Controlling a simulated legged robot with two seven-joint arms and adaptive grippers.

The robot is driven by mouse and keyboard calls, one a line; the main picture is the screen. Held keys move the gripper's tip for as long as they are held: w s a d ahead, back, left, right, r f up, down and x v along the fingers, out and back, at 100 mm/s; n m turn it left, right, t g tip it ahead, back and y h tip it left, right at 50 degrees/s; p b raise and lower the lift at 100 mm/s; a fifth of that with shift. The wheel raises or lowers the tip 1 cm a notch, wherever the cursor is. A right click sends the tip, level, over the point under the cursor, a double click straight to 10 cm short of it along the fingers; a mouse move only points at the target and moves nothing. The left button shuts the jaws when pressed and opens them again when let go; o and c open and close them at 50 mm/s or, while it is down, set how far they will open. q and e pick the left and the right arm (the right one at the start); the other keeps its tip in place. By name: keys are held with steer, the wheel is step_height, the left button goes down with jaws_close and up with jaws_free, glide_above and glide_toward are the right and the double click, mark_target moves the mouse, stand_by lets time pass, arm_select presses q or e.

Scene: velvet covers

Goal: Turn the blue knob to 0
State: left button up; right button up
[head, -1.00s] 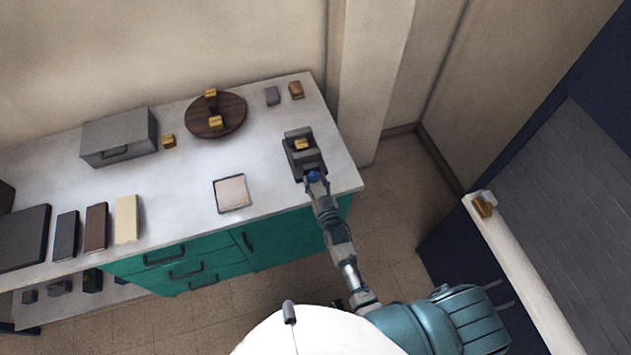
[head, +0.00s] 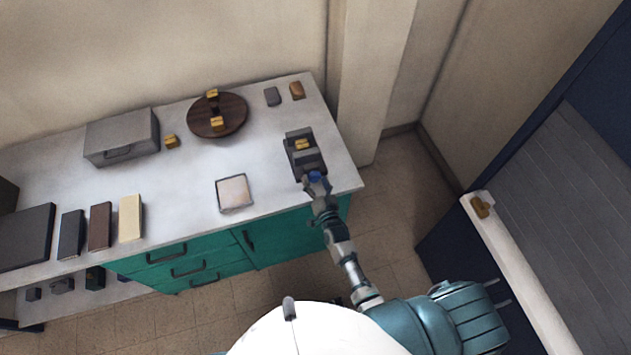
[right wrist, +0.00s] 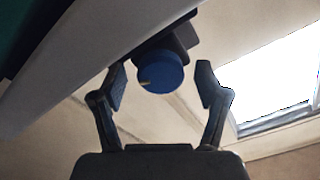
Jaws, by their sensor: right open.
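The blue knob (head: 314,177) is on the front of a dark grey device (head: 304,156) near the right end of the counter. In the right wrist view the knob (right wrist: 160,72) is round, with a pale pointer mark at its lower left. My right gripper (head: 316,182) is at the knob, and its tips partly hide it in the head view. In the right wrist view the right gripper's fingers (right wrist: 160,85) are open, one on each side of the knob, with gaps showing. No number scale can be read. My left gripper is not in view.
The white counter (head: 280,130) holds a framed tile (head: 234,193), a round wooden board (head: 217,116) with yellow blocks, a grey box (head: 121,137) and several small blocks. Green drawers (head: 190,263) are below. A wall column (head: 366,80) stands right of the counter.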

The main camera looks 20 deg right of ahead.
steer(key=s, duration=1.2)
steer(key=shift+d, duration=0.2)
